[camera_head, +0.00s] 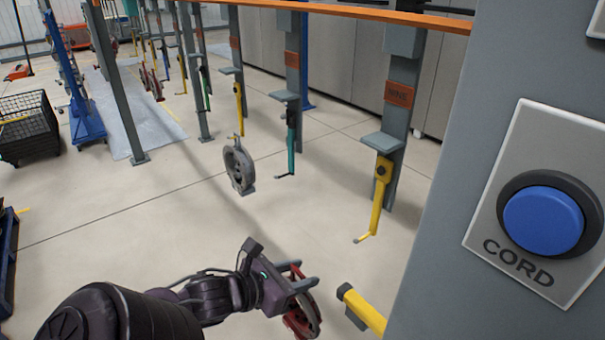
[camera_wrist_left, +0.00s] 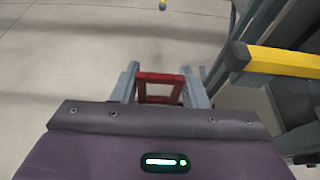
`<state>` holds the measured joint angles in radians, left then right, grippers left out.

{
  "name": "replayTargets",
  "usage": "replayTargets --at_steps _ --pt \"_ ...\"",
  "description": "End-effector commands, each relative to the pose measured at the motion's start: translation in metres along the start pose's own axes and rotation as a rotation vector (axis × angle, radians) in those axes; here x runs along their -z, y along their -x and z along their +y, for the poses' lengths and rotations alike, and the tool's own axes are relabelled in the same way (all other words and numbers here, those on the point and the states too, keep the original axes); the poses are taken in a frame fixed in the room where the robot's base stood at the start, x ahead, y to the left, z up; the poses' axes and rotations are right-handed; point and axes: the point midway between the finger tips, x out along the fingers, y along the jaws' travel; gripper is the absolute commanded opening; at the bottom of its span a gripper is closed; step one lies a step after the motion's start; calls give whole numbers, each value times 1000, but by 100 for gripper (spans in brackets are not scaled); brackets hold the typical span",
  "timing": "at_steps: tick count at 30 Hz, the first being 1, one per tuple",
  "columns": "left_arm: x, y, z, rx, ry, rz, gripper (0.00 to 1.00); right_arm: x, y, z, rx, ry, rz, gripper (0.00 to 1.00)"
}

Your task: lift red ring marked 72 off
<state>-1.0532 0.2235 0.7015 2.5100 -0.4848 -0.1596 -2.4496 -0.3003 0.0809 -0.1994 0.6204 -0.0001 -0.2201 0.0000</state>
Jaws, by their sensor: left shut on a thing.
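My left gripper (camera_head: 298,277) is at the bottom centre of the head view, shut on a red ring (camera_head: 304,318). The ring hangs below the fingers, partly hidden by them. In the left wrist view the red part (camera_wrist_left: 160,78) sits between the two grey fingers of the left gripper (camera_wrist_left: 162,86). A yellow hook arm (camera_head: 362,308) ends just right of the ring in the head view, with a gap between them. The hook arm also shows at the right of the wrist view (camera_wrist_left: 280,62). No marking on the ring is readable. My right gripper is out of view.
A grey post with a blue CORD button (camera_head: 544,221) fills the right side. A grey ring (camera_head: 239,166) hangs at the middle. A black wire bin (camera_head: 28,126) stands left. The floor between is clear.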

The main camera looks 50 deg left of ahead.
Motion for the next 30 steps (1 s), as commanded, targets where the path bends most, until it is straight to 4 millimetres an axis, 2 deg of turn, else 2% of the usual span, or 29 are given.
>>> replayTargets --at_steps 30 --pt "15 43 1 -3 -2 -6 0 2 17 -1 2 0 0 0"
